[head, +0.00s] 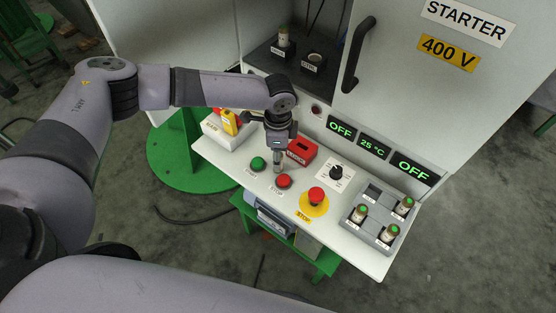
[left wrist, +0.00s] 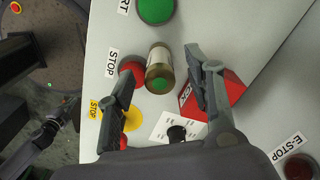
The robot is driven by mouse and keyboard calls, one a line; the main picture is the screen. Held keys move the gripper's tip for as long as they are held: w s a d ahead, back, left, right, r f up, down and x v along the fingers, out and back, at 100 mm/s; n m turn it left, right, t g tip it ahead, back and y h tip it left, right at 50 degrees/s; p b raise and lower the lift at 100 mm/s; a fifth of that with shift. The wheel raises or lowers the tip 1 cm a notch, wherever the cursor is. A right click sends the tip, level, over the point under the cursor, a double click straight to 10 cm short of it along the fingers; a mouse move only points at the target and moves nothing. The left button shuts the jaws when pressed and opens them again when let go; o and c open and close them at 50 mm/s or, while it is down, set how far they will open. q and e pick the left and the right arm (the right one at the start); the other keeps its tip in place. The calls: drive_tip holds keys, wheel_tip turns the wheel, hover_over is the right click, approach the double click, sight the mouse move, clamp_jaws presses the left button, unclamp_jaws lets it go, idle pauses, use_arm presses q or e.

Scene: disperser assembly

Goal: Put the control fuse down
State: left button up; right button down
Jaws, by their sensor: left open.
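The control fuse (left wrist: 160,70), a tan cylinder with a green end facing the camera, is on the white panel (left wrist: 215,25) beside the red STOP button (left wrist: 131,68) in the left wrist view. My left gripper (left wrist: 160,88) is open, with one finger on each side of the fuse and visible gaps. In the head view my left gripper (head: 278,165) points down at the panel between the green button (head: 258,164) and a red block (head: 302,151), largely hiding the fuse. A dark gripper shape, seemingly my right gripper (left wrist: 62,120), shows at the left of the wrist view; its jaws are unclear.
A grey fuse tray (head: 352,228) at the panel's right holds several fuses. A red emergency button (head: 316,195) and a black knob (head: 336,172) stand mid-panel. Yellow item (head: 229,122) is at the left. The cabinet shelf (head: 262,55) holds a fuse and a socket behind.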

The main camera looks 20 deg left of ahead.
use_arm(q)
drive_tip(key=shift+f, duration=0.9)
drive_tip(key=shift+c, duration=0.3)
clamp_jaws()
